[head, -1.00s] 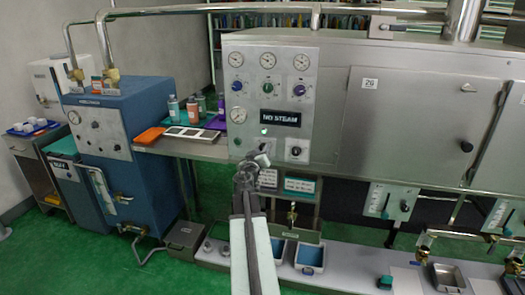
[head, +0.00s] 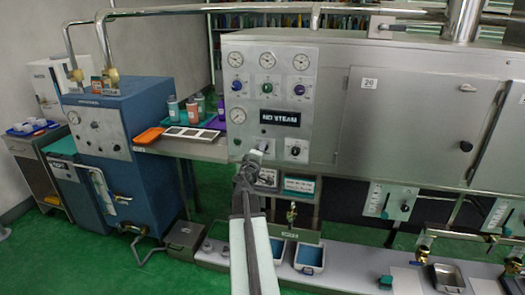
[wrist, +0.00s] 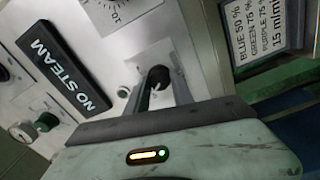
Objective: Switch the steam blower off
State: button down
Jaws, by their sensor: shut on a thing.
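My gripper (head: 254,158) is at the lower part of the steel control panel (head: 247,100). In the wrist view its fingers (wrist: 158,80) are shut on a small dark switch knob (wrist: 160,78) on a white plate. No lit green lamp shows on the panel beneath the sign.
Another knob (head: 295,151) sits just right of my gripper. Gauges and coloured knobs fill the panel's top. A printed notice (head: 299,186) hangs below. A blue boiler unit (head: 110,150) stands left, and a shelf with an orange tray (head: 149,135) and bottles lies between.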

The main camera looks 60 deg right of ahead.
jog(key=shift+w+a+n, duration=0.15)
jog(key=shift+w+n, duration=0.05)
jog(key=shift+n, duration=0.4)
jog(key=c, duration=1.1)
grip_release()
jog(key=shift+s, duration=0.1)
jog(key=v, duration=0.7)
jog(key=shift+a, duration=0.3)
